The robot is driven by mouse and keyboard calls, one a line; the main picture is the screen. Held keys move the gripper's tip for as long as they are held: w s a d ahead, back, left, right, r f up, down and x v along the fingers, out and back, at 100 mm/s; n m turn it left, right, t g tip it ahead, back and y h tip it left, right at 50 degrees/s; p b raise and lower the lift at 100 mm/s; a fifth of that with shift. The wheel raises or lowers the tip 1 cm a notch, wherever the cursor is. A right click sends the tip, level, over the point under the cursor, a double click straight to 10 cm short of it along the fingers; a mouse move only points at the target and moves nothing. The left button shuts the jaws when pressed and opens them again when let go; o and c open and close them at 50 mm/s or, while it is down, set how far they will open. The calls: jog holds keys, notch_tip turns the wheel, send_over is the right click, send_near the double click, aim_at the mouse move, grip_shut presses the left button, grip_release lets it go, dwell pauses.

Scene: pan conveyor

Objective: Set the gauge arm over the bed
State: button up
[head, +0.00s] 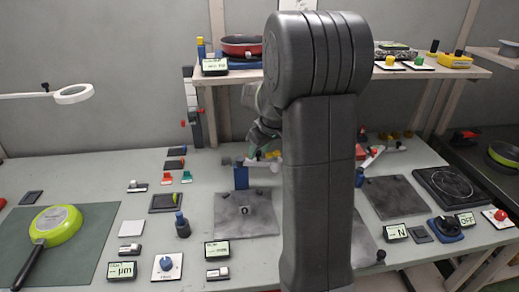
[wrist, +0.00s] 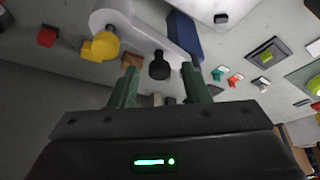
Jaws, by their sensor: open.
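The gauge arm (wrist: 150,38) is a pale bar beside a blue post (wrist: 183,33) in the wrist view, with a black knob (wrist: 159,66) on it. In the head view the blue post (head: 241,177) stands at the back edge of the dark grey bed plate (head: 232,226), and the pale arm (head: 262,162) reaches right from it. My gripper (wrist: 160,74) is open, its green fingers on either side of the black knob in the picture; contact is not visible. In the head view my gripper (head: 262,140) is above the arm, partly hidden by my own arm.
A green pan (head: 56,224) lies on a mat at left. A shelf (head: 232,78) with a red pan (head: 241,44) spans the back. Small switches and displays (head: 217,250) dot the bench. A yellow knob (wrist: 103,45) and red block (wrist: 47,37) are near my gripper. My column hides the middle.

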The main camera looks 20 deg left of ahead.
aim_at(239, 160)
jog(key=shift+c, duration=0.4)
grip_shut()
jog(key=shift+s, duration=0.1)
jog(key=shift+s+d+m+t+h, duration=0.1)
jog(key=shift+s+m+t+h, duration=0.35)
jog(key=shift+m, duration=0.95)
jog(key=shift+s+a+m+t+h+b, duration=0.25)
jog(key=shift+s+a+m+h+b, duration=0.65)
jog(key=shift+m, duration=1.35)
jog(key=shift+s+a+m+t+h+b, duration=0.25)
jog(key=shift+s+m+h+b, duration=0.3)
jog(key=shift+s+m+b, duration=1.2)
jog(key=shift+s+a+m+t+h+b, duration=0.25)
jog(key=shift+s+a+m+h+b, duration=0.4)
jog(key=shift+m, duration=2.05)
jog(key=shift+w+d, duration=0.1)
